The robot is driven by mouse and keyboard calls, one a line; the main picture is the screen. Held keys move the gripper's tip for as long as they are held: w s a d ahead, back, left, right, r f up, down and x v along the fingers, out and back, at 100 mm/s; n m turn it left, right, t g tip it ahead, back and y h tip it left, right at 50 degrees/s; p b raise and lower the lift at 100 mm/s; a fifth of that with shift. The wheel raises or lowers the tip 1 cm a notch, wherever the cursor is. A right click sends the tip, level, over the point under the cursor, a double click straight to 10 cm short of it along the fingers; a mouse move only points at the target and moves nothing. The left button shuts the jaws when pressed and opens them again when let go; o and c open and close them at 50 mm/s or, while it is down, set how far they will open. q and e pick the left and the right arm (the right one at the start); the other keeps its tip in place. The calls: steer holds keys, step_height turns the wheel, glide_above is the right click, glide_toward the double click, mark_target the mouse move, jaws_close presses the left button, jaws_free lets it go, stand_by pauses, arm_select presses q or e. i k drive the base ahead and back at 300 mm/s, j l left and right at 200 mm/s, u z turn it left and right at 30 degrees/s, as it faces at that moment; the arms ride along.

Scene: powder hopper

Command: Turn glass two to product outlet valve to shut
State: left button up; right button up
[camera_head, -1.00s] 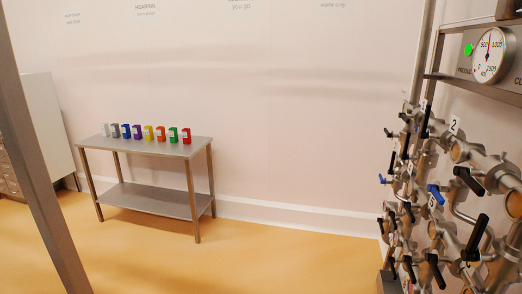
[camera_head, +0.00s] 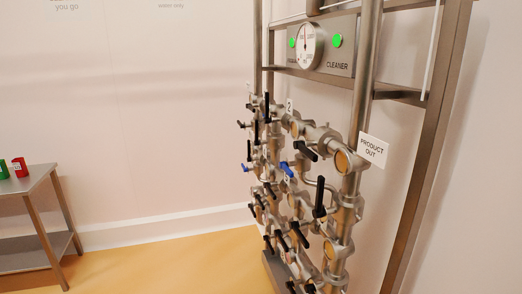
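The valve rack (camera_head: 300,200) of steel pipes stands right of centre, with several black lever handles and a few blue ones. A label "2" (camera_head: 289,106) sits at the top of one pipe column. A "PRODUCT OUT" sign (camera_head: 373,149) hangs on the right pipe. Between them is a slanted black lever (camera_head: 307,151); an upright black lever (camera_head: 320,197) is below it. I cannot tell for sure which lever is the glass two to product outlet valve. Neither of my grippers is in view.
A panel marked "CLEANER" (camera_head: 338,66) with a round gauge (camera_head: 310,46) and green lights is above the valves. A steel frame post (camera_head: 428,150) stands at the right. A steel table (camera_head: 40,185) with red and green items is at the left. The floor (camera_head: 150,265) between is clear.

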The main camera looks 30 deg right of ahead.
mark_target(298, 145)
steer(key=z, duration=1.15)
